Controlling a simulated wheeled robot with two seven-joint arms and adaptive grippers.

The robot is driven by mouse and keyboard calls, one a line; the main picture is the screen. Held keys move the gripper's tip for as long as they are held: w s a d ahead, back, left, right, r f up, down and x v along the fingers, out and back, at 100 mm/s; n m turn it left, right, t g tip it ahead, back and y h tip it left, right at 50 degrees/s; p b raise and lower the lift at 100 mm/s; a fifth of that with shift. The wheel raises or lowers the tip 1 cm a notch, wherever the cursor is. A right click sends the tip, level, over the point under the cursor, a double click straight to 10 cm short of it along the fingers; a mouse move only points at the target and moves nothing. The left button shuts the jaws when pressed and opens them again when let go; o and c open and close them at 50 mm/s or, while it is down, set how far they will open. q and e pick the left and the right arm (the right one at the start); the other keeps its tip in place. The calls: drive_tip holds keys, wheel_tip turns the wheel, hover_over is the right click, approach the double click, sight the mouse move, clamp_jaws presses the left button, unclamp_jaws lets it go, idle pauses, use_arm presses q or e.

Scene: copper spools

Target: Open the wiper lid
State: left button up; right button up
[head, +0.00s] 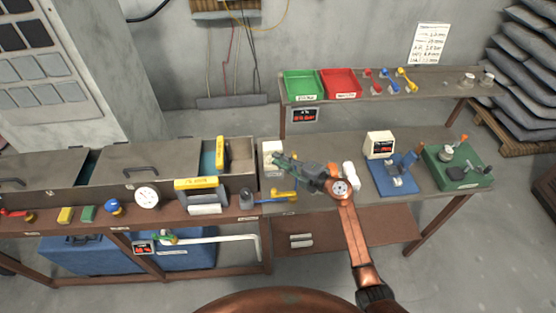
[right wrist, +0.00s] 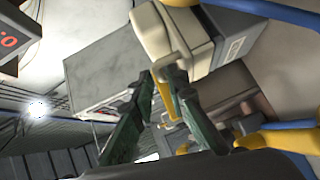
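A small off-white box (head: 268,148), which looks like the wiper box, stands at the left end of the right bench. My right gripper (head: 276,158) reaches in from the right and covers part of the box in the head view. In the right wrist view the fingers of this gripper (right wrist: 164,76) are apart, with tips close to the lid's tab; contact is unclear. My left gripper is out of view.
A yellow-handled tool (head: 280,196) and a dark grey weight-like object (head: 247,198) lie just in front. Long grey drawer cases stand left. A white device (head: 380,145) and a blue fixture (head: 395,180) stand right. A shelf with a green bin (head: 302,84) and red bin (head: 339,82) is behind.

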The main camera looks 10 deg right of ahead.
drive_tip(key=shift+w+a, duration=0.25)
drive_tip(key=shift+a, duration=0.05)
drive_tip(key=shift+c, duration=0.2)
clamp_jaws()
idle(0.3)
